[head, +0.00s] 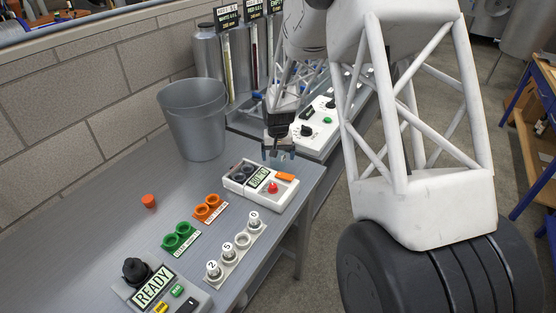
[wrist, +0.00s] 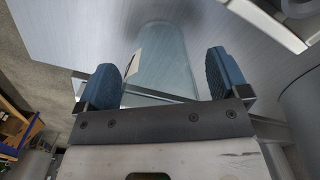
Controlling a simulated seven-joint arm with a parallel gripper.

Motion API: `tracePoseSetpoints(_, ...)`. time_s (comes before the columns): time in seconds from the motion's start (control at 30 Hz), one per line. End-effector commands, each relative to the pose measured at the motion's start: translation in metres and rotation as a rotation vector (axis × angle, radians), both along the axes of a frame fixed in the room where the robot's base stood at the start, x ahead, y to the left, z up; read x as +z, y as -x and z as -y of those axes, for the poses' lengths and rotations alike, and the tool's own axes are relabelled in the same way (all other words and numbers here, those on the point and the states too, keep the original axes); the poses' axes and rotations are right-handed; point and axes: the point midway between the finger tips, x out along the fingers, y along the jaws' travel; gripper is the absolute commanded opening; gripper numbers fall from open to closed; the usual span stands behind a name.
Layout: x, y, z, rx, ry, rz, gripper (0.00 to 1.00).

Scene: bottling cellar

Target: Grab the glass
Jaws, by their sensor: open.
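A clear, pale blue-tinted glass (wrist: 165,52) shows in the wrist view, above the metal bench top and between my two blue fingertips. A small pale label-like patch shows at its left side. My gripper (wrist: 166,78) is open, with one finger on each side of the glass; I cannot tell whether either touches it. In the head view my gripper (head: 279,153) hangs low over the far right part of the bench. I cannot make out the glass clearly there.
A grey bucket (head: 192,125) stands at the back left. A white box with a red knob (head: 245,188) sits just in front of my gripper. Green rings (head: 178,238), orange rings (head: 209,208), numbered bottles (head: 229,252) and a READY panel (head: 153,288) are nearer. A white control panel (head: 321,135) lies behind.

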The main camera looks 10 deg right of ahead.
Motion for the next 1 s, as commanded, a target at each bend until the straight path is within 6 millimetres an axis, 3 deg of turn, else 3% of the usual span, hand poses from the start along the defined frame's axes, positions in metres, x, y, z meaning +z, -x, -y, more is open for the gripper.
tracePoseSetpoints(0.37, 0.0002, 0.0, 0.0, 0.0, 0.0, 0.0, 0.93)
tracePoseSetpoints(0.7, 0.0002, 0.0, 0.0, 0.0, 0.0, 0.0, 0.41)
tracePoseSetpoints(1.0, 0.0015, -0.0001, 0.0, 0.0, 0.0, 0.0, 0.38)
